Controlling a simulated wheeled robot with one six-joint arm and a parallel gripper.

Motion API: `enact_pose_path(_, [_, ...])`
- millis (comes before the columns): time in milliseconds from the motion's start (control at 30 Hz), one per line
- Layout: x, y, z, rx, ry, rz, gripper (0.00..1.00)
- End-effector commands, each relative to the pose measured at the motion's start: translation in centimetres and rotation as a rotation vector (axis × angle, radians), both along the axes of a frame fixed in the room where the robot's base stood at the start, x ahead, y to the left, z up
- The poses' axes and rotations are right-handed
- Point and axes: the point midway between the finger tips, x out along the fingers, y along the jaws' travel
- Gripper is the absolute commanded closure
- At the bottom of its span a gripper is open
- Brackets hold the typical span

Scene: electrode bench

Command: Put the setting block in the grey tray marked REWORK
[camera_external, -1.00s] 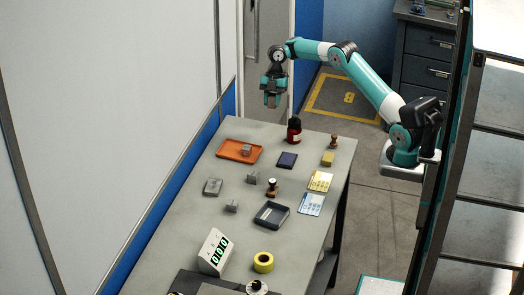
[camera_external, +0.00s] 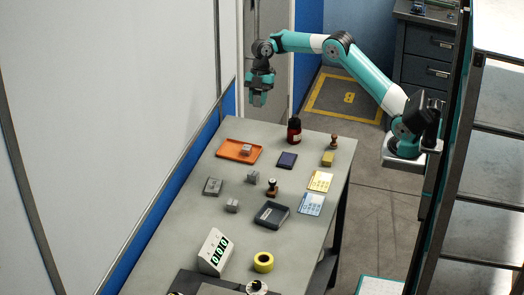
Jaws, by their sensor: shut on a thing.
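My gripper (camera_external: 258,98) hangs in the air past the far end of the bench, well above its top and pointing down. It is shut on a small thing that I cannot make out. A dark grey tray (camera_external: 271,213) lies right of the bench's middle, with lettering too small to read. Small grey blocks lie on the bench: one block in the orange tray (camera_external: 231,155), one block (camera_external: 253,177) near the middle and one block (camera_external: 232,205) left of the grey tray. I cannot tell which piece is the setting block.
A red-and-black bottle (camera_external: 294,130), a wooden stamp (camera_external: 272,187), a dark blue pad (camera_external: 287,161) and cards (camera_external: 319,181) are spread about. A number display (camera_external: 215,250) and yellow tape roll (camera_external: 263,262) stand at the near end. A pale wall panel borders the left side.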

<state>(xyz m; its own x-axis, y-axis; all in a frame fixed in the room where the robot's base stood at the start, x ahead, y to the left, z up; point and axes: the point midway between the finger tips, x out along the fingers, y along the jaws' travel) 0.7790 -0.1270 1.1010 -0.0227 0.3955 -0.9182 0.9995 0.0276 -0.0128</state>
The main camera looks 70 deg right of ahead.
Motion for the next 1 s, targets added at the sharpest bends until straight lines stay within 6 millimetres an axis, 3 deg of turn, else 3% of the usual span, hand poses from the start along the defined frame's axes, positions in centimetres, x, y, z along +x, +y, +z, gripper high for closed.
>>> enact_pose_path(33, [-0.2,3.2,-0.1,0.001,0.0,0.01,1.0])
enact_pose_path(267, [-2.9,15.9,0.3,0.002,0.007,-0.004,1.0])
enact_pose_path(400, [-6.3,22.9,0.2,-0.002,0.007,-0.01,1.0])
enact_pose_path(500, [-9.1,27.0,0.1,-0.005,0.002,-0.015,1.0])
enact_pose_path(700, [-13.8,31.9,-0.2,-0.011,-0.008,-0.022,1.0])
enact_pose_path(867, [-15.4,33.3,-0.5,-0.014,-0.013,-0.027,1.0])
enact_pose_path(1000, [-15.7,33.4,-2.7,-0.017,-0.008,-0.029,1.0])
